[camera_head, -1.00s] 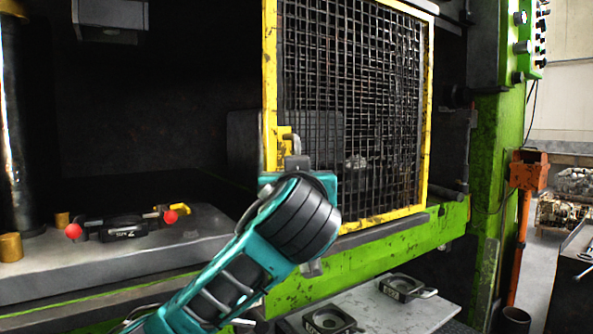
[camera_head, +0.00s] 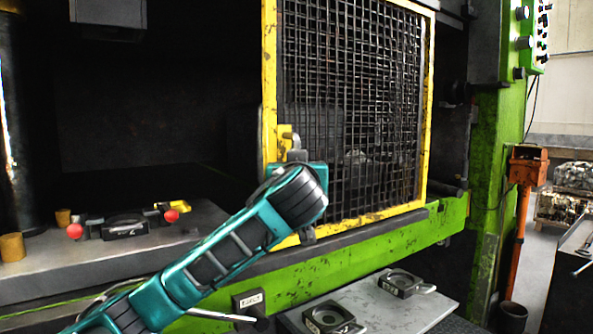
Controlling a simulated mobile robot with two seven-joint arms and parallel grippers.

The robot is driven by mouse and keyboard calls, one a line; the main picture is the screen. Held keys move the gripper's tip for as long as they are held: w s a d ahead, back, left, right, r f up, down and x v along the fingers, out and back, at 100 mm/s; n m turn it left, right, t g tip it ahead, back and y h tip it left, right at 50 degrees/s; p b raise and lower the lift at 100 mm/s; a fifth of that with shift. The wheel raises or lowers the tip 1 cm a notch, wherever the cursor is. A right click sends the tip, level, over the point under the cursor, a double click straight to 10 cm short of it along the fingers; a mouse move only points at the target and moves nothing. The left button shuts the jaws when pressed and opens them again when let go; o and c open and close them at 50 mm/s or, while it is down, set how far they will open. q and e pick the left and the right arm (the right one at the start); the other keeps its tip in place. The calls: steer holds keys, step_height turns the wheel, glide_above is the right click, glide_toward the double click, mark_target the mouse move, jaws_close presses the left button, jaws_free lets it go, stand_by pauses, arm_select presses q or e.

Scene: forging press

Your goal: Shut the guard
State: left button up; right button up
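The guard (camera_head: 350,110) is a yellow-framed mesh panel across the right part of the press opening. The left part of the opening is uncovered. A yellow handle bracket (camera_head: 286,136) sits on the guard's left frame edge. My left arm comes in from the lower left and its gripper (camera_head: 296,158) is at this handle, low on the left edge. The wrist hides most of the fingers, so I cannot see whether they are open or closed around the handle. My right gripper is out of view.
A dark die with red-knobbed handles (camera_head: 126,225) lies on the press bed (camera_head: 60,256) at left. Dark blocks (camera_head: 330,317) and (camera_head: 404,283) lie on a grey table (camera_head: 372,310) below the guard. An orange post (camera_head: 522,225) stands at right.

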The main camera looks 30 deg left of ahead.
arm_select(q)
jaws_close()
steer(key=shift+f, duration=0.1)
stand_by(0.3)
